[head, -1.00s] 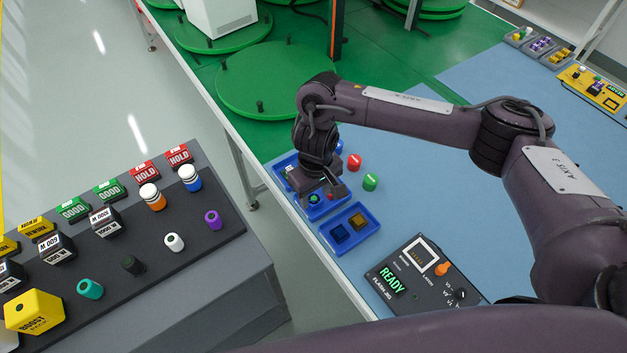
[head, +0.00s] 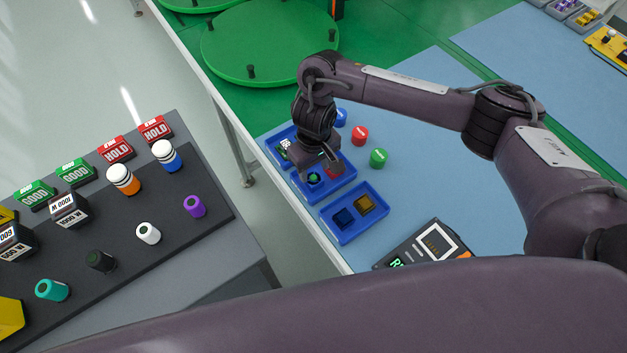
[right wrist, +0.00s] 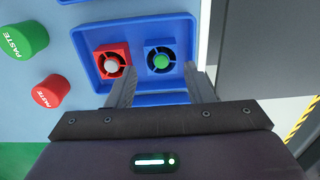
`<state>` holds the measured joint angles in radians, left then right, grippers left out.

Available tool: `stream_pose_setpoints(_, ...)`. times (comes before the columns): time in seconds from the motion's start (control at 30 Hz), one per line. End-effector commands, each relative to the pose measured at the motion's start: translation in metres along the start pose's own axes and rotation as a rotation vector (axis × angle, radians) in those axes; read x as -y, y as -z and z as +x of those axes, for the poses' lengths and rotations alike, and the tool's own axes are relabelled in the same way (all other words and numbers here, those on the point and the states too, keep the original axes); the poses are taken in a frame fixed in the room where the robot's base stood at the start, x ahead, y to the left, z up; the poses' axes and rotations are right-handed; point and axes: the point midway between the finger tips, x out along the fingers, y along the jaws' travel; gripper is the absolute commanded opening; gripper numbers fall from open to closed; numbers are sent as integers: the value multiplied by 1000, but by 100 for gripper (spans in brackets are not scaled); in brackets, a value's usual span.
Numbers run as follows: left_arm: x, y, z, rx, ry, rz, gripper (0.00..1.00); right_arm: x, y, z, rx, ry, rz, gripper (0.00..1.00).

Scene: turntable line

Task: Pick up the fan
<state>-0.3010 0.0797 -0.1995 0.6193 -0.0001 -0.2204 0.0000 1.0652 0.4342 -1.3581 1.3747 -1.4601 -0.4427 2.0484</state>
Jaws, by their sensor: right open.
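Two fans lie side by side in the middle blue tray (right wrist: 134,14). One is a blue fan with a green hub (right wrist: 160,60), the other a red fan with a grey hub (right wrist: 112,62). In the head view the blue fan (head: 314,179) shows below my right gripper (head: 322,164), and the red one is mostly hidden. My right gripper (right wrist: 163,84) is open and empty at the tray. In the wrist view the blue fan appears between its fingers, and the left finger overlaps the red fan's lower edge. My left gripper is out of view.
A near blue tray (head: 345,232) holds a dark and a brown square part. Red (head: 360,135) and green (head: 378,158) paste pots stand right of the trays. A black panel (head: 425,250) lies nearer. A grey bench (head: 200,255) with several blocks and cylinders stands left.

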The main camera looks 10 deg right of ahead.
Motion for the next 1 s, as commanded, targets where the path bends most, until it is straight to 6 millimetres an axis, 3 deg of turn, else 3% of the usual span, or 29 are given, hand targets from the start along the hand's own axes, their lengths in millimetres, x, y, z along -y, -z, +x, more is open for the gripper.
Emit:
stream_pose_setpoints(0.2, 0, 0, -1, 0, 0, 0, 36, 2, -1, 32, 3, 0, 0, 47)
stream_pose_setpoints(0.5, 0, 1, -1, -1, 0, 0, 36, 2, 0, 38, 1, 0, -1, 47)
stream_pose_setpoints(0.77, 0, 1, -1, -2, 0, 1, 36, 2, 0, 38, 0, 0, -1, 16)
stream_pose_setpoints(1.0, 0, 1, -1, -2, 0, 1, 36, 2, 0, 38, 0, 0, 0, 13)
